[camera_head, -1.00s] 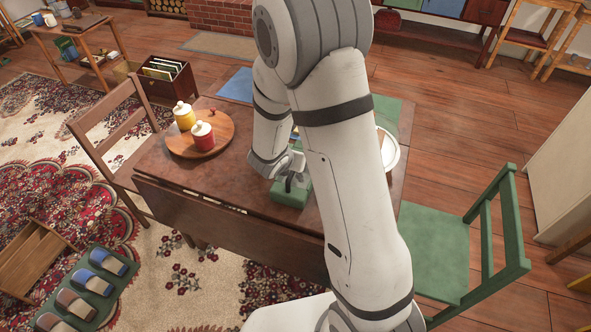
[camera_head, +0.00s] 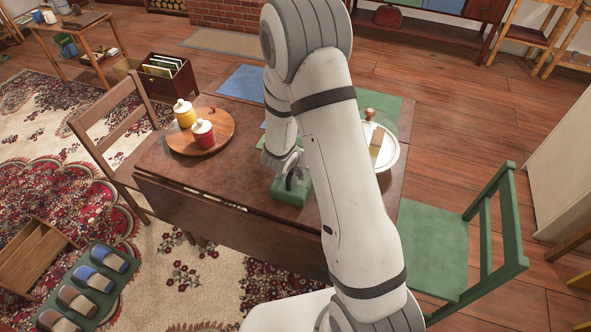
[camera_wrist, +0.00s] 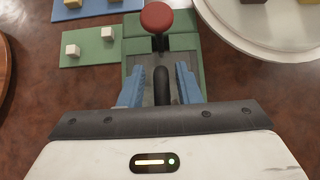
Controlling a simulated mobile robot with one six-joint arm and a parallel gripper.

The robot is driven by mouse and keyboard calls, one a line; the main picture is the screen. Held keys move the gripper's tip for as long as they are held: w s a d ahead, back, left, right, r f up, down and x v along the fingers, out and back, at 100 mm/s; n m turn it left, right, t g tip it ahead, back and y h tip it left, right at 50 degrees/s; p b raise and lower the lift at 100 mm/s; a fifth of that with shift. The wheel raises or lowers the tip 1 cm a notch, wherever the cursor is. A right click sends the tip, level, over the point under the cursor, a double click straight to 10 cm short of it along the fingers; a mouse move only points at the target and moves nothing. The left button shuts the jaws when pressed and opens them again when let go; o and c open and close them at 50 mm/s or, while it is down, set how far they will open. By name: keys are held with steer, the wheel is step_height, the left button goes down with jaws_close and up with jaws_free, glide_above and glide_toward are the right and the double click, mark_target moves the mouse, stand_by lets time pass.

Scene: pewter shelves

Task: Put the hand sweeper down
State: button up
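The hand sweeper (camera_head: 291,192) is a green box with a black handle, resting on the dark wooden table (camera_head: 228,192) near its front edge. In the wrist view the sweeper (camera_wrist: 132,50) lies under my gripper, with a red knob on a dark stem at its far end. My gripper (camera_wrist: 161,72) has two blue fingers standing apart on either side of the black handle, with gaps showing on both sides. In the head view my gripper (camera_head: 288,168) is over the sweeper, and my arm covers part of the table.
A round wooden tray (camera_head: 222,140) with a yellow and a red jar stands to the left. A white plate (camera_head: 388,155) is to the right. A blue mat (camera_head: 243,82) and a green mat (camera_wrist: 80,52) with small cubes lie behind. Chairs flank the table.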

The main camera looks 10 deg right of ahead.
jaws_close()
stand_by(1.1)
